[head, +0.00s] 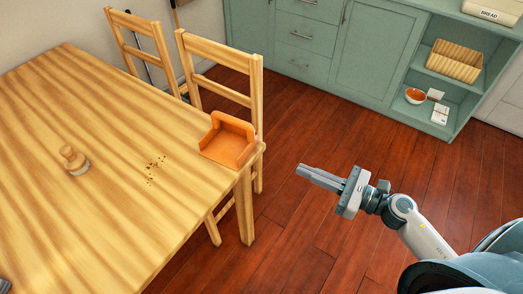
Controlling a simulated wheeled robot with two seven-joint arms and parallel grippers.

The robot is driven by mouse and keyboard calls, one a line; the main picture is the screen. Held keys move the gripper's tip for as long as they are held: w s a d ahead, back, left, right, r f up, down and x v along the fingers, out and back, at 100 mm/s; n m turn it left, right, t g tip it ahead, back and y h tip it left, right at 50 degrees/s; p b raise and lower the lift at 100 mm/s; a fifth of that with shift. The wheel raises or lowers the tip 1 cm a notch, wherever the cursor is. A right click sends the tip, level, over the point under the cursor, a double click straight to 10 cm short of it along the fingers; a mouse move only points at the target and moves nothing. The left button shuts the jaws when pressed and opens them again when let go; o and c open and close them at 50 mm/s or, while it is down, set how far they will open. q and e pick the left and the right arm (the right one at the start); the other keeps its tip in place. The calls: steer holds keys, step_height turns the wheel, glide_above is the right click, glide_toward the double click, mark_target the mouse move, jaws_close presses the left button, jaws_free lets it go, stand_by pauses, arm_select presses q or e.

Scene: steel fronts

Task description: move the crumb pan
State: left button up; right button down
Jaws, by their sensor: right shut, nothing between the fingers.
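The orange crumb pan (229,143) sits at the right corner of the wooden table (110,190), close to the edge. Dark crumbs (153,168) lie on the tabletop to the left of the pan. My right gripper (302,170) is shut and empty. It hangs over the floor, to the right of the pan and apart from it, pointing left.
A small wooden brush-like object (74,160) stands on the table. Two wooden chairs (221,67) stand at the table's far side. Green cabinets (378,50) with open shelves line the back. The red wood floor (320,130) between is clear.

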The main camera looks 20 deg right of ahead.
mark_target(233, 144)
steer(key=shift+w, duration=0.1)
